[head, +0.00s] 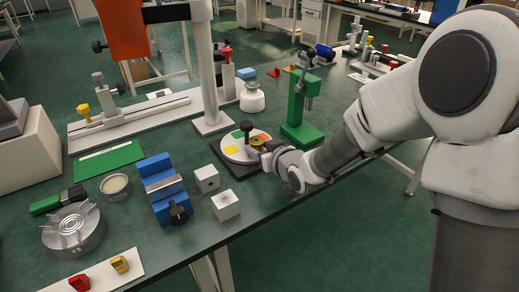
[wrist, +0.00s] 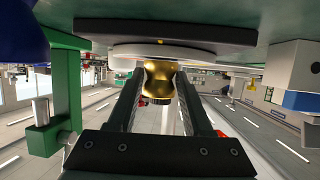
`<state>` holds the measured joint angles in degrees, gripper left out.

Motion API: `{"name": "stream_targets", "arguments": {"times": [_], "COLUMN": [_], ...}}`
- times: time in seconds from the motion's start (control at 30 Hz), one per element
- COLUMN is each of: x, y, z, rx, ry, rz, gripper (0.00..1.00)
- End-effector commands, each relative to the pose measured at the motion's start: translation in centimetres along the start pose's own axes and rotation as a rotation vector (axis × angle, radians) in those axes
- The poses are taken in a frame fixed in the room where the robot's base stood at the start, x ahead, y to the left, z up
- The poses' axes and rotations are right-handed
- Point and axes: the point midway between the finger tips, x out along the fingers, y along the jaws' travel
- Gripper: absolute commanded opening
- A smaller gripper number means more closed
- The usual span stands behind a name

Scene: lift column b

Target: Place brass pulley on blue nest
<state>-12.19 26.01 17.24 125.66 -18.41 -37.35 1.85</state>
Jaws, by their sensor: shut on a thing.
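The brass pulley (head: 258,140) is at the right side of a white round disc with coloured patches. In the wrist view the waisted, gold pulley (wrist: 158,80) sits between the two fingers of my gripper (wrist: 160,88), which is shut on it. My gripper (head: 266,148) reaches in from the right in the head view. The wrist view looks inverted; the pulley's end is close to the white disc (wrist: 128,50), and I cannot tell whether they touch. I cannot identify a blue nest on the disc; the gripper and pulley cover part of it.
The disc (head: 228,140) lies on a dark base plate (head: 222,155), with a black knob (head: 246,126) standing at it. A green stand (head: 300,118) is behind right.

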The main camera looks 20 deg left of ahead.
Motion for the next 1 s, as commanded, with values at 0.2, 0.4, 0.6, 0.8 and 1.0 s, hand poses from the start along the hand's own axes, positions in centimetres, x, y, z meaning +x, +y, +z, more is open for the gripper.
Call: {"name": "stream_targets", "arguments": {"times": [0.2,0.4,0.6,0.8,1.0], "x": [0.1,0.1,0.1,-1.2,-5.5], "y": [0.0,0.0,0.0,0.1,0.1], "z": [0.3,0.3,0.2,-0.2,-0.4], "rx": [0.0,0.0,0.0,0.0,-0.001], "ry": [0.0,0.0,0.0,0.0,0.001], "rz": [0.0,0.0,0.0,0.001,0.003], "gripper": [0.59,0.8,0.8,0.8,0.8]}}
